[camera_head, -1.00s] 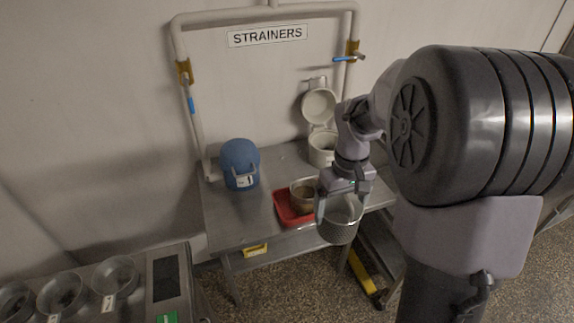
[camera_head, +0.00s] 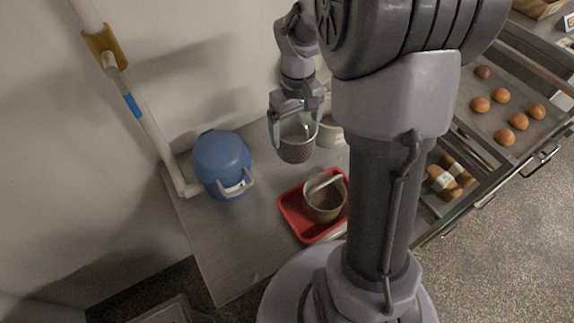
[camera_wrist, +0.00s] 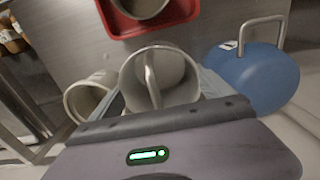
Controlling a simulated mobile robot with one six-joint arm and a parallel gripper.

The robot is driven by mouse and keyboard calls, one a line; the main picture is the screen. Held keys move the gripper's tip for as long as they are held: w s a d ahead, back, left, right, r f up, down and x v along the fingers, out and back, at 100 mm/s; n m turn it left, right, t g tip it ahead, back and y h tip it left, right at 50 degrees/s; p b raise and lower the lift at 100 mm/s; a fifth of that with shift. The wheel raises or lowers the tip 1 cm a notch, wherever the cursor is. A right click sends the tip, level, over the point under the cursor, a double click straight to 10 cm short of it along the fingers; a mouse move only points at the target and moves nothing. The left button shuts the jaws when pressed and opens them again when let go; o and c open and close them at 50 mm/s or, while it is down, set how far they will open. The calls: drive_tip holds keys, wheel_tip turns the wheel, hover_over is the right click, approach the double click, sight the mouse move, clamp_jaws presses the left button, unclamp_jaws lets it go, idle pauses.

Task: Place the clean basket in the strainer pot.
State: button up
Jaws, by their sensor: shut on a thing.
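My gripper (camera_head: 297,118) is shut on a grey mesh basket (camera_head: 297,152) and holds it upright in the air above the metal table. In the wrist view the basket (camera_wrist: 178,68) hangs between my fingers, its handle across its mouth. A white pot (camera_head: 331,133) stands just right of the basket in the head view, partly hidden by the basket and my arm. In the wrist view the white pot (camera_wrist: 88,100) shows an open mouth, left of the basket. The basket appears beside the pot, not in it.
A blue lidded pot (camera_head: 221,160) stands left of the basket. A red tray (camera_head: 298,217) on the table (camera_head: 240,245) holds a brownish basket (camera_head: 323,207) with a handle. A white pipe (camera_head: 150,130) rises at left. Drawers with buns (camera_head: 500,95) lie at right.

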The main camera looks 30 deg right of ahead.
sight(295, 133)
wheel_tip(295, 133, down, 10)
drive_tip(key=b, duration=0.3)
drive_tip(key=shift+f, duration=0.15)
drive_tip(key=shift+f+b, duration=0.15)
drive_tip(key=shift+b, duration=0.15)
drive_tip(key=o, duration=1.2)
drive_tip(key=shift+c, duration=0.2)
